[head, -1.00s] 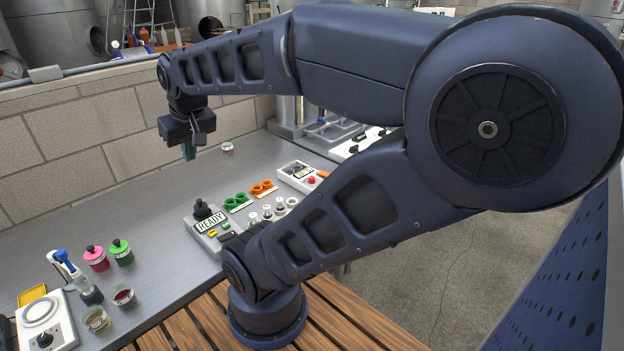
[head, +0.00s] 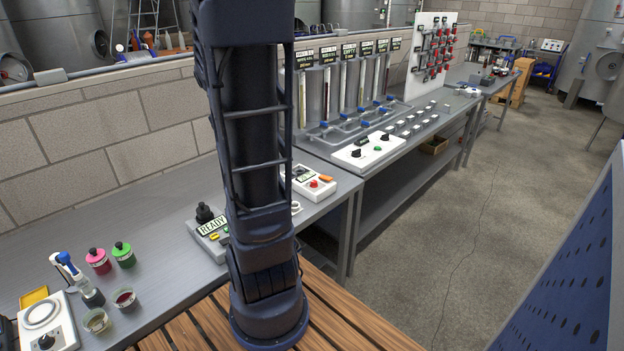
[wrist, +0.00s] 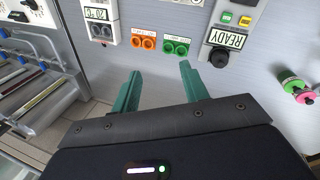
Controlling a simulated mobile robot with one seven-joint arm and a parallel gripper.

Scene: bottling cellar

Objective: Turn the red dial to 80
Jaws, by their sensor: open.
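A small red round part, which looks like the red dial (head: 314,183), sits on a white box (head: 292,181) with a small display, at the near bench's right end in the head view. Its setting is too small to read. In the wrist view a white box with a display (wrist: 98,14) shows at the upper left, probably the same one; its dial is unclear there. My gripper (wrist: 160,70) is open and empty, its two green fingers apart over the bench. In the head view my upright arm hides the gripper.
A grey box with a READY sign (head: 212,227) and black knob stands left of my arm. Orange rings (wrist: 143,42) and green rings (wrist: 176,46) lie between the boxes in the wrist view. Pink (head: 98,261) and green-lidded (head: 123,254) jars stand further left.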

